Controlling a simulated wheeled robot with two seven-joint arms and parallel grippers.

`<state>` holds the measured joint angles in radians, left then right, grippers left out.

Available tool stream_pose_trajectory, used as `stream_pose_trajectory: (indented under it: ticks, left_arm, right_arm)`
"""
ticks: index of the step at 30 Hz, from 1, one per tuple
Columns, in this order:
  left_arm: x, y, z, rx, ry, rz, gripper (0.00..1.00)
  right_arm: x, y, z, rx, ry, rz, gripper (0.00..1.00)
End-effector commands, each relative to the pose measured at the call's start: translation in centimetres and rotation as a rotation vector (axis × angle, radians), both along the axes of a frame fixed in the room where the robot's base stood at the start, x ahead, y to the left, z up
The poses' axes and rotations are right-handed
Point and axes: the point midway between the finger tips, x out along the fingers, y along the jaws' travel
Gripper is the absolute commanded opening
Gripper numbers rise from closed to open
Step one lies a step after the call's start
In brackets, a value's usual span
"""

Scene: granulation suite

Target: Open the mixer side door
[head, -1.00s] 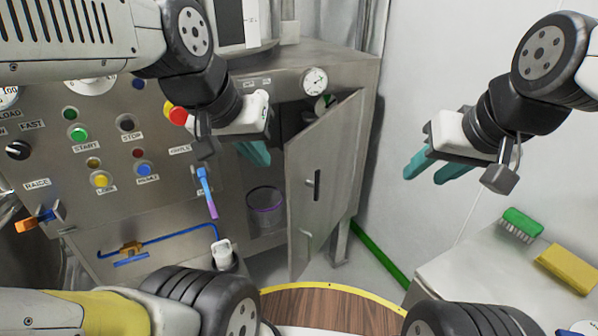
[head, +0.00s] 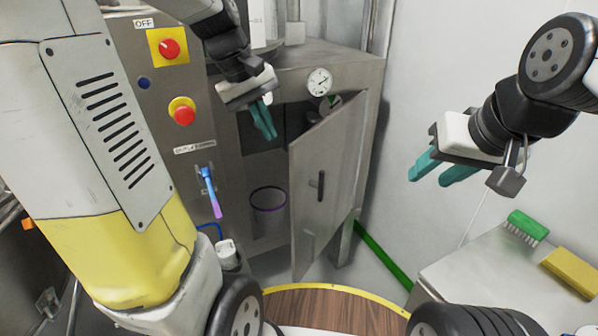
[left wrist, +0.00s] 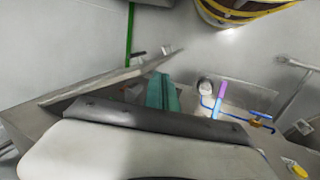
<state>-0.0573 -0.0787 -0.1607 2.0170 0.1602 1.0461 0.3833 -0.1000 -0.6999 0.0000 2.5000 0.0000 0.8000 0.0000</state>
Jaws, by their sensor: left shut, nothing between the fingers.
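The mixer side door (head: 325,185) is a grey metal panel with a dark handle (head: 320,186). It stands swung out from the cabinet, with the opening and dark interior showing on its left. My left gripper (head: 264,119) is shut and empty, in front of the opening, left of the door's upper part. In the left wrist view its teal fingers (left wrist: 162,93) are together, beside what appears to be the door's edge (left wrist: 110,78). Whether they touch the door cannot be told. My right gripper (head: 440,172) is open and empty, well right of the door.
The control panel carries a red knob (head: 169,48), a red stop button (head: 182,112) and a blue-purple lever (head: 210,190). A purple-rimmed bin (head: 268,199) is behind the opening. A bench (head: 450,275) at right holds a green brush (head: 526,226) and a yellow sponge (head: 571,269).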

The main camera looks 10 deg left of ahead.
Motion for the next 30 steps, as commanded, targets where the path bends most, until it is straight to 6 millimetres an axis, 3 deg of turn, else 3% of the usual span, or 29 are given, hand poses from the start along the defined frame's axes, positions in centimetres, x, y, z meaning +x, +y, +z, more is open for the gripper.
stream_pose_trajectory:
  ticks: [6,15,21,26,30]
  left_arm:
    - [5.8,1.8,-4.0,-0.051,0.207,0.210,0.00]
    - [11.4,3.8,-10.4,-0.068,0.437,0.453,0.00]
    - [12.5,4.3,-12.5,-0.064,0.498,0.517,0.00]
    - [12.5,3.9,-13.6,-0.064,0.506,0.523,0.00]
    - [12.1,3.1,-15.8,-0.063,0.506,0.522,0.00]
  right_arm:
    - [0.0,0.0,0.0,0.000,0.000,0.000,0.40]
    - [0.0,0.0,0.0,0.000,0.000,0.000,0.40]
    - [0.0,0.0,0.0,0.000,0.000,0.000,0.40]
    - [0.0,0.0,0.0,0.000,0.000,0.000,0.40]
    - [0.0,0.0,0.0,0.000,0.000,0.000,0.40]
